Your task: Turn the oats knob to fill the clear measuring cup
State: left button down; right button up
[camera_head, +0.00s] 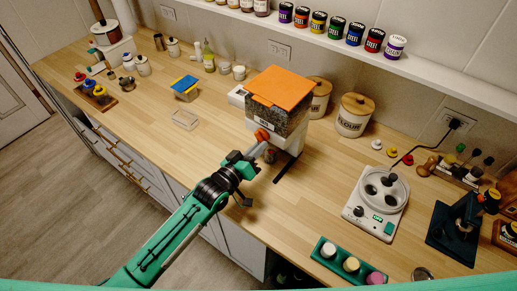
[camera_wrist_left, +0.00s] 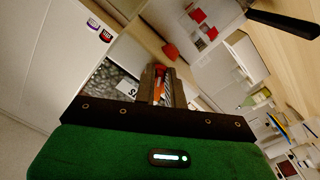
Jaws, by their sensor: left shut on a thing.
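The oats dispenser (camera_head: 272,112) stands on the counter with an orange lid, a dark speckled hopper and a white lower front. My left gripper (camera_head: 262,147) is at its front, shut on the orange-red knob (camera_head: 262,135). In the left wrist view the knob (camera_wrist_left: 158,88) shows between the fingers, beside the dispenser's speckled side and label (camera_wrist_left: 126,90). A small cup-like thing (camera_head: 270,156) shows under the dispenser, partly hidden by my gripper; I cannot tell its fill. My right gripper is not in view.
A clear, low container (camera_head: 185,119) sits on the counter left of the dispenser. Canisters with wooden lids (camera_head: 353,116) stand behind right. A white scale-like device (camera_head: 375,205) and a green tray of jars (camera_head: 347,265) stand right. Counter between is clear.

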pick_arm(q)
jog(key=shift+w+a+r+m+b, duration=0.15)
jog(key=shift+w+a+r+m, duration=0.2)
jog(key=shift+m, duration=3.75)
jog(key=shift+w+a+r+m+b, duration=0.15)
jog(key=shift+w+a+m, duration=0.25)
jog(key=shift+m, duration=3.7)
jog(key=shift+w+a+r+m+b, duration=0.1)
jog(key=shift+w+a+r+m, duration=0.3)
jog(key=shift+m, duration=3.7)
jog(key=shift+s+a+f, duration=0.15)
jog(key=c, duration=1.5)
grip_release()
jog(key=shift+o, duration=0.2)
jog(key=shift+s, duration=0.1)
